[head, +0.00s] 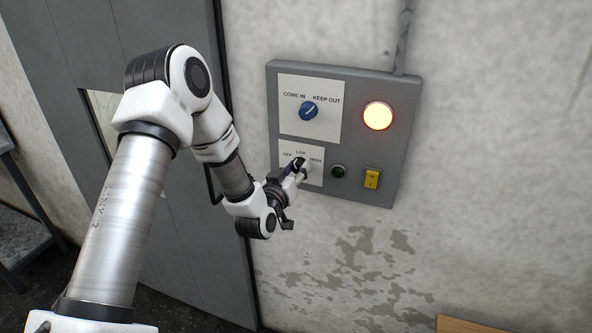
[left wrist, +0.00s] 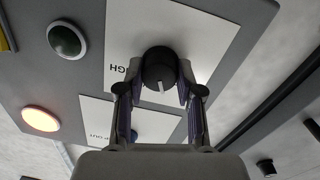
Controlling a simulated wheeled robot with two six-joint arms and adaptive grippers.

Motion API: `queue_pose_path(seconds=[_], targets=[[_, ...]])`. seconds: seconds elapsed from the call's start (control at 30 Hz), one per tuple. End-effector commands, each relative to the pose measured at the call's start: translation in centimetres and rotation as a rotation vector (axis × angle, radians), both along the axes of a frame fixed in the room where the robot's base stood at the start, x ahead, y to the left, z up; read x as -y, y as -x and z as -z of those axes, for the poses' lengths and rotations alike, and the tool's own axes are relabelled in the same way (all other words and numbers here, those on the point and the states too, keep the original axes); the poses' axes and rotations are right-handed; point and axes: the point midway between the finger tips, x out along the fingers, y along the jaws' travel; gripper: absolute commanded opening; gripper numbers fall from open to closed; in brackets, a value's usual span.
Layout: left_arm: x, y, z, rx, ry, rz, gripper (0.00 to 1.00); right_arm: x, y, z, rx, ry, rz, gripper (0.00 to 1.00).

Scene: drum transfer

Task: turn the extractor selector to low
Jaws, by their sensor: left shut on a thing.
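The extractor selector (left wrist: 158,68) is a round black knob with a white pointer mark, seen in the left wrist view. It sits on a white plate (head: 313,180) low on the grey panel, marked OFF, LOW and HIGH. My left gripper (head: 298,168) is at the knob and hides most of it in the head view. In the left wrist view its two fingers (left wrist: 159,85) are shut on the knob, one on each side. The mark points roughly to the panel's top; the LOW label is hidden there. My right gripper is out of view.
Above is a blue knob (head: 308,111) on a COME IN / KEEP OUT plate. A lit lamp (head: 378,116), a dark green button (head: 338,172) and a yellow switch (head: 372,179) are to the right. A grey door (head: 190,240) stands at left. The wall right of the panel is clear.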

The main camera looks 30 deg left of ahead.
Motion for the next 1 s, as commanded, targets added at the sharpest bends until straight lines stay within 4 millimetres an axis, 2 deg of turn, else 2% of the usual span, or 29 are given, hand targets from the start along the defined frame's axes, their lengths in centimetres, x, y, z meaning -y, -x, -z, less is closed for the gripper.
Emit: queue_pose_path(seconds=[0.2, 0.5, 1.0], targets=[[0.05, -0.04, -0.17, -0.041, -0.185, 0.0, 0.01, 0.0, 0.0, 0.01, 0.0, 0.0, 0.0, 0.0], [0.08, -0.07, -0.21, -0.084, -0.368, -0.001, 0.01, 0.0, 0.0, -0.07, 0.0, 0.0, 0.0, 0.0], [0.14, -0.09, -0.23, -0.102, -0.446, -0.001, 0.01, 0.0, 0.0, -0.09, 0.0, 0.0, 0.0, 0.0]])
